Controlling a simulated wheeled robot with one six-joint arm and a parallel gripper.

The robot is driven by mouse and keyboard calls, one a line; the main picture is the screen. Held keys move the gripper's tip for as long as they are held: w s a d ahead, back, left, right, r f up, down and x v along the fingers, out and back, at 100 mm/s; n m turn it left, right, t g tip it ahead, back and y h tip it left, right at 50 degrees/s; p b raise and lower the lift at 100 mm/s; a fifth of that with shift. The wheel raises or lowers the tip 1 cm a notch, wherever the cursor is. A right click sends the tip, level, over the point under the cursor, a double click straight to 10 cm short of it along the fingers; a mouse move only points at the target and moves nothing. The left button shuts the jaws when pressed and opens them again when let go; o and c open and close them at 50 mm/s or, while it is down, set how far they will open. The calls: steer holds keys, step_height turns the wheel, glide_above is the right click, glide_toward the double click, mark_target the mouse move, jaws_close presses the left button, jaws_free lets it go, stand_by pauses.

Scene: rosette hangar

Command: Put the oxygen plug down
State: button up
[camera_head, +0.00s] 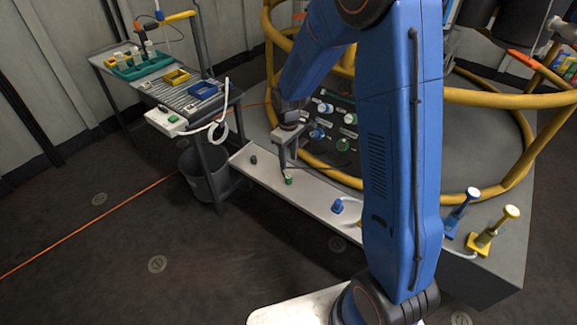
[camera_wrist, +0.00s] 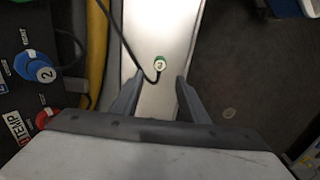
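Nothing is held between the fingers.
A dark plug (camera_head: 253,160) and a blue plug (camera_head: 337,206) stand on the same ledge, either side. A panel with several connectors (camera_head: 322,132) and yellow rails (camera_head: 500,98) is behind. A table (camera_head: 187,97) and a grey bin (camera_head: 204,176) stand left.

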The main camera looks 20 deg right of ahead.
steer(key=s+d+r+m+t, duration=0.1)
steer(key=s+d+r+m, duration=0.1)
steer(key=s+r, duration=0.65)
steer(key=s+d+r+m+t, duration=0.1)
steer(key=s+d+r, duration=0.1)
steer(key=s+r, duration=0.65)
steer(key=s+d+r+m+t, duration=0.1)
steer(key=s+r, duration=0.3)
steer(key=s, duration=0.4)
steer(key=s+d+r+m+t, duration=0.1)
steer(key=s+d+r+m, duration=0.1)
steer(key=s, duration=0.6)
step_height(320, 180, up, 2)
steer(key=shift+s+r+m+t, duration=0.2)
steer(key=shift+s+m+t, duration=0.15)
steer(key=shift+m, duration=0.25)
steer(key=shift+w, duration=0.15)
